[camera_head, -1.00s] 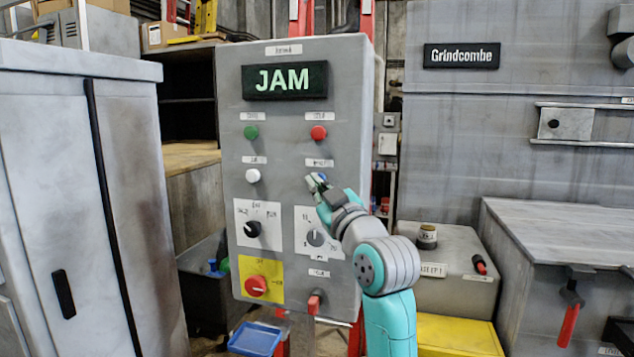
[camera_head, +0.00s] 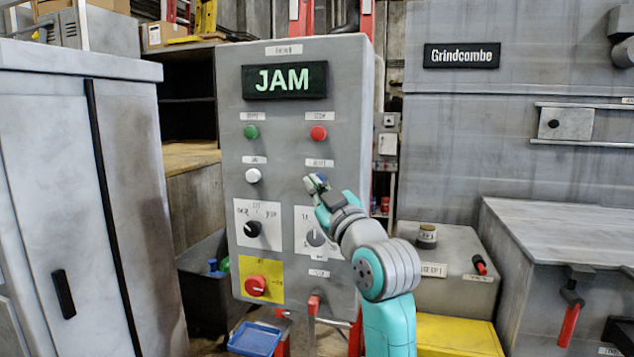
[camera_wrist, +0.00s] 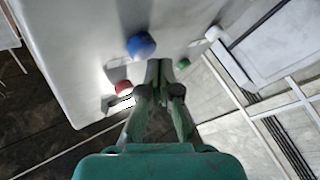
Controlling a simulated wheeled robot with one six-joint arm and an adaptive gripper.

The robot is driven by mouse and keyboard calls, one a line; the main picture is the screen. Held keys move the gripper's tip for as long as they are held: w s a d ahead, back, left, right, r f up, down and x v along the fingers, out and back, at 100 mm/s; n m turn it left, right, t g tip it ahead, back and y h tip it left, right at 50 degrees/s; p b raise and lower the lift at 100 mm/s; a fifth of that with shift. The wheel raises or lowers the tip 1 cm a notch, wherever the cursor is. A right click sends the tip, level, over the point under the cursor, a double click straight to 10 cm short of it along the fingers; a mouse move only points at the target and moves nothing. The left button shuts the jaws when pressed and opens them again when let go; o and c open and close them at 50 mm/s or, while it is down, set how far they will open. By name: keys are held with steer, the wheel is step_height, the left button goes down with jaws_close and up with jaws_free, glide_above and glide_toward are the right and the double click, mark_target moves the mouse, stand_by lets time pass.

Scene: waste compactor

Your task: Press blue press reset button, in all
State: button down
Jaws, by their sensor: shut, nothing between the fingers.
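The blue button (camera_wrist: 141,45) is a round knob on the grey control panel (camera_head: 345,110). In the head view my gripper (camera_head: 317,184) is in front of it and leaves only a bit of blue (camera_head: 322,177) visible. In the wrist view my shut, empty gripper (camera_wrist: 158,66) has its fingertips close beside the blue button. A small gap shows in the picture; I cannot tell the depth between them. The panel's display (camera_head: 285,80) reads JAM in green letters.
Near the blue button are a red button (camera_head: 319,133), a green button (camera_head: 251,132) and a white button (camera_head: 253,176). Dials and a red stop knob (camera_head: 256,285) on a yellow plate sit lower. A grey cabinet (camera_head: 50,170) stands left; a grey box (camera_head: 450,290) stands right.

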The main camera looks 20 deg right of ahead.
steer(key=shift+s+a, duration=0.15)
steer(key=shift+s, duration=0.05)
steer(key=shift+s+a, duration=0.75)
steer(key=shift+s, duration=0.3)
steer(key=shift+s+a, duration=0.7)
steer(key=shift+s, duration=0.3)
steer(key=shift+f, duration=0.1)
